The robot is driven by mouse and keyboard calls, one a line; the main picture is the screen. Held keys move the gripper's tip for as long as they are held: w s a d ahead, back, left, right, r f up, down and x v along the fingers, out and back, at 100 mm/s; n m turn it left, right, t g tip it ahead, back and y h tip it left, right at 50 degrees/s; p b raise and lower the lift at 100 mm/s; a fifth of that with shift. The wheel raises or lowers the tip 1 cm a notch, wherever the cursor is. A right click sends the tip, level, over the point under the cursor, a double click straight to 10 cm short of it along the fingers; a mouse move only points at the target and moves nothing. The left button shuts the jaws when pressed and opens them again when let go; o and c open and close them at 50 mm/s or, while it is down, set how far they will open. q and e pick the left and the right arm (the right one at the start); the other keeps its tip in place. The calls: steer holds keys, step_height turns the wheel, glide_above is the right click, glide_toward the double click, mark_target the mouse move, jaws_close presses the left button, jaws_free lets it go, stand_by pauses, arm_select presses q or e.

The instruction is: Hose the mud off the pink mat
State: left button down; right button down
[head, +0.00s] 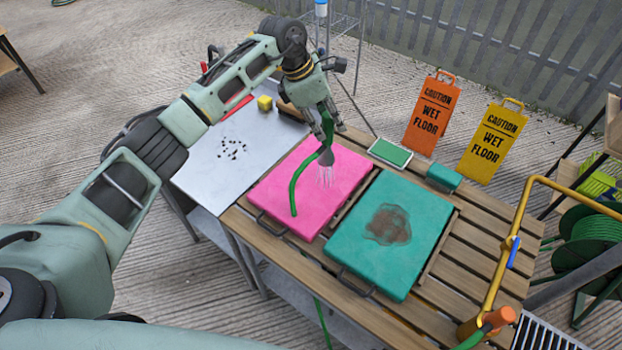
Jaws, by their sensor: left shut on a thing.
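The pink mat (275,195) lies flat on the slatted wooden table, with a black handle at its near edge. I see no brown stain on the part of it that shows. My left gripper (326,124) is above its far right part, shut on the hose nozzle (326,157). The nozzle points down, and thin pale streaks of water come from it onto the pink mat. The green hose (296,178) loops down from the nozzle across the mat. My right gripper is not in view.
A teal mat (420,215) with a brown mud patch (388,224) lies to the right. A metal table (205,165) with dark specks is at left. Two caution signs (432,113) (492,140) stand behind. A yellow pipe (512,235) rises at right, near a hose reel (590,240).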

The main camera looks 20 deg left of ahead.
arm_select(q)
steer(key=shift+a, duration=0.1)
steer(key=s+a, duration=0.4)
steer(key=a, duration=0.5)
steer(key=shift+s+a+b, duration=0.15)
steer(key=shift+s+b, duration=0.15)
stand_by(1.0)
stand_by(0.9)
step_height(320, 180, up, 7)
steer(key=p, duration=0.3)
steer(key=shift+p, duration=0.35)
stand_by(0.3)
